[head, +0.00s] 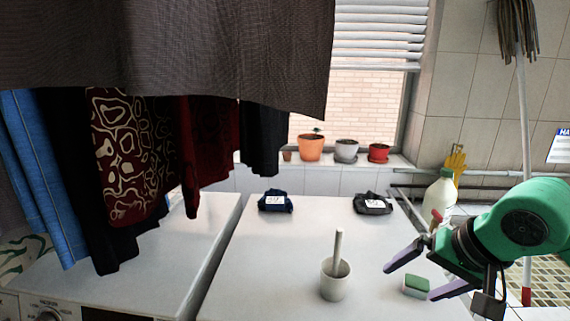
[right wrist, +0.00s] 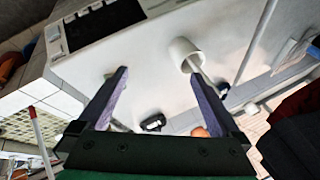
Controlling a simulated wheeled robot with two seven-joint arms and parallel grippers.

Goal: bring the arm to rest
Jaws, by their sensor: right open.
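My right gripper (head: 410,283) reaches in from the right over the white surface (head: 240,290). Its purple fingers are spread with nothing between them, and the right wrist view shows the same open jaws (right wrist: 158,75). A green and white sponge (head: 417,286) lies close to the fingertips in the head view; I cannot tell how high the gripper is above it. A white cup (head: 335,287) holding a stick-like handle stands left of the gripper, and it also shows in the right wrist view (right wrist: 183,51). My left gripper is not in view.
A dark blue folded item (head: 275,201) and a black one (head: 373,203) lie towards the back. A white bottle (head: 438,196) stands behind my right arm. Hanging clothes (head: 125,150) crowd the left. Pots (head: 310,148) line the windowsill.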

